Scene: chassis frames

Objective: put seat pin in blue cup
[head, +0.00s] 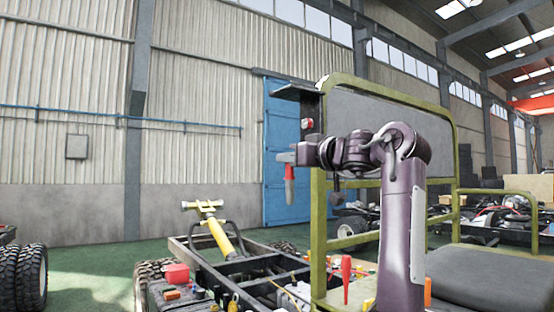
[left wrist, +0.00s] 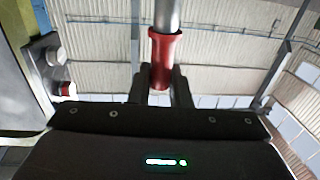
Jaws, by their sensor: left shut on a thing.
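My left gripper (head: 288,157) is raised in front of the olive seat frame, shut on a red-handled piece (head: 289,188) that hangs down below it. In the left wrist view the gripper (left wrist: 159,84) has its two dark fingers on either side of the red handle (left wrist: 163,52), and a grey metal shaft (left wrist: 167,14) runs out of its far end. I cannot tell for certain that this piece is the seat pin. I see no blue cup in either view. My right gripper is not in view.
The olive tube frame (head: 317,220) with its grey panel stands close beside the gripper. Red and white buttons (left wrist: 67,89) show at left in the wrist view. Below are a yellow steering column (head: 220,237), a red upright tool (head: 346,270) and cluttered chassis parts. Air left of the gripper is free.

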